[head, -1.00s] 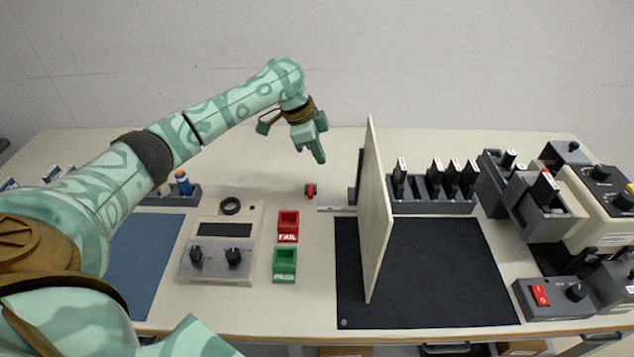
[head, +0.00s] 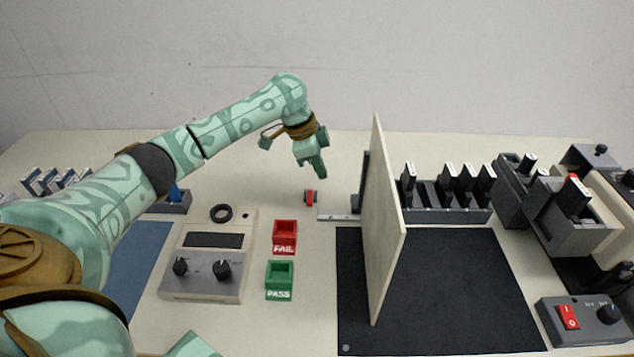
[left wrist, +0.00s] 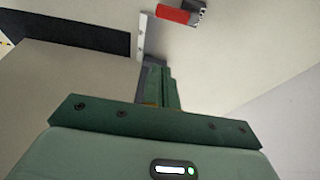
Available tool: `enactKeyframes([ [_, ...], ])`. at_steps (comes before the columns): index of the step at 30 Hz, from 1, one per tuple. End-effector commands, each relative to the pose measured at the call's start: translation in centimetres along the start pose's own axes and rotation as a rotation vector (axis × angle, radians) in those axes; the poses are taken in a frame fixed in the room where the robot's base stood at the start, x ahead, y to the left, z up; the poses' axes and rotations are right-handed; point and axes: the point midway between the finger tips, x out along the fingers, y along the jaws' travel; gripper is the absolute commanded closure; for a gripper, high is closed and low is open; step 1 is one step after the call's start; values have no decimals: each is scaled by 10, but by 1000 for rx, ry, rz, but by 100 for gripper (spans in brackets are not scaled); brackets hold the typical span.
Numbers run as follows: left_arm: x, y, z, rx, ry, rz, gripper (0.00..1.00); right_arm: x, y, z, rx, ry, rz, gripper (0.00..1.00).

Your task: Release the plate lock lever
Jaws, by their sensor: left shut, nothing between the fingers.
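The plate lock lever seems to be the small red-handled part (head: 309,198) on a dark base, on the table left of the upright pale plate (head: 382,230). In the left wrist view the red lever (left wrist: 173,14) shows at the top, ahead of the fingers. My left gripper (head: 317,172) is shut and empty. It points down above and slightly behind the lever, apart from it. In the left wrist view its green fingers (left wrist: 158,85) are together. My right gripper is not in view.
A metal strip (head: 338,214) lies between lever and plate. A red FAIL bin (head: 284,237), a green PASS bin (head: 279,280) and a meter box (head: 208,262) stand nearer. A dark rack (head: 445,214) stands right of the plate. The table around the lever is clear.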

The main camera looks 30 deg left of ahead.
Motion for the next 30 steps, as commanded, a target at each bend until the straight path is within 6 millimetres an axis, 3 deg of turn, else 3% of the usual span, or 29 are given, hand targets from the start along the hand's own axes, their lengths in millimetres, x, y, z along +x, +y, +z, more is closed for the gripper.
enactKeyframes([
  [14,100,1,2,-1,-1,5,100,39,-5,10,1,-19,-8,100],
  [21,83,0,32,-1,-2,-1,100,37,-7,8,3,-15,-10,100],
  [30,80,0,38,1,-1,0,100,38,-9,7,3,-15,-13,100],
])
